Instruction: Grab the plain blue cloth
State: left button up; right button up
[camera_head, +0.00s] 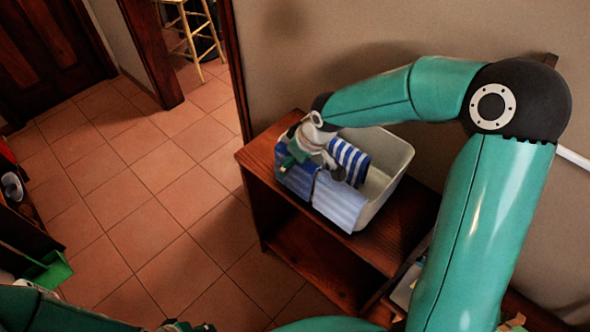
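A pale bin (388,184) sits on a wooden shelf unit, with several cloths at its left and front rim. A blue-and-white striped cloth (350,163) is draped over the back left rim. A light blue cloth (338,205), seemingly with faint lines, hangs over the front. A darker blue cloth (297,181) hangs to its left; I cannot tell whether it is plain. My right gripper (328,162) is at the bin's left rim among the cloths, apparently touching or just above them. Its fingertips are too small and overlapped to show a grip. My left gripper is not clearly visible.
The shelf unit (258,160) stands against the wall, with an open space below its top. A green object (50,270) lies at the left by dark furniture. A stool (190,28) stands beyond the doorway. The tiled floor (160,215) is clear.

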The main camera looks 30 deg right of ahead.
jog(key=shift+c, duration=0.3)
jog(key=c, duration=1.2)
jog(key=shift+r, duration=0.1)
